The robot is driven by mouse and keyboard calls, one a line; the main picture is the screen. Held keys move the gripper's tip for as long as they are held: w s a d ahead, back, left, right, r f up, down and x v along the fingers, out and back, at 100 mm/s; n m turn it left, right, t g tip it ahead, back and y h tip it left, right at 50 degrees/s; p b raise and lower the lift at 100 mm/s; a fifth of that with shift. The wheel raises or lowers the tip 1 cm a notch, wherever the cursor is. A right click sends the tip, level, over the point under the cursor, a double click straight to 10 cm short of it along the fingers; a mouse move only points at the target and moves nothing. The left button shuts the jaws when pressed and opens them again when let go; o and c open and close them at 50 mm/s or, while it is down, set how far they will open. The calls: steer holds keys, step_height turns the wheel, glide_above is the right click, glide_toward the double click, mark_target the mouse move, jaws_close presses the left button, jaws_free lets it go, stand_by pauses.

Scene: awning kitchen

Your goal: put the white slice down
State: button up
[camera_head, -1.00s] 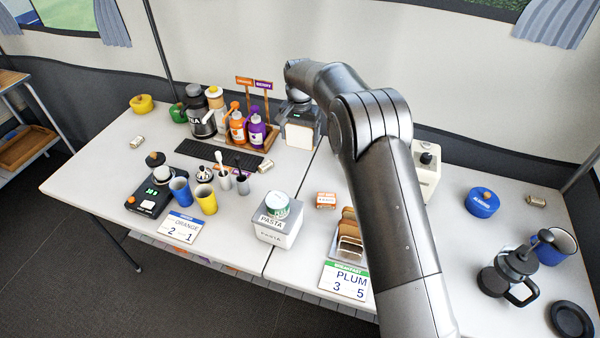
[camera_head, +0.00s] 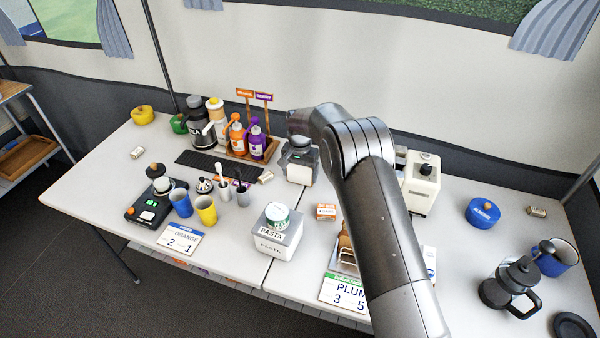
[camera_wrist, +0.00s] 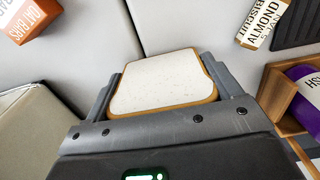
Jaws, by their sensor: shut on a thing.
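The white slice (camera_wrist: 165,82) has a pale face and a brown crust. It is between the two fingers of my gripper (camera_wrist: 172,85) in the wrist view, and the gripper is shut on it. In the head view my gripper (camera_head: 299,166) holds the white slice (camera_head: 299,174) over the back middle of the table (camera_head: 285,205), near the seam between two table tops. Whether the slice touches the table cannot be told. My arm hides part of the table to the right.
An orange oat bars box (camera_head: 326,211) is in front of my gripper. A wooden caddy with orange and purple bottles (camera_head: 257,143) stands to the left. An almond biscuit packet (camera_head: 265,177) lies close by. A toaster (camera_head: 421,182) stands to the right. A pasta tin (camera_head: 279,240) is at the front.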

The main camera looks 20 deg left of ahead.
steer(key=shift+f, duration=0.15)
steer(key=o, duration=0.6)
steer(key=shift+o, duration=0.2)
step_height(320, 180, up, 12)
steer(key=shift+r, duration=0.2)
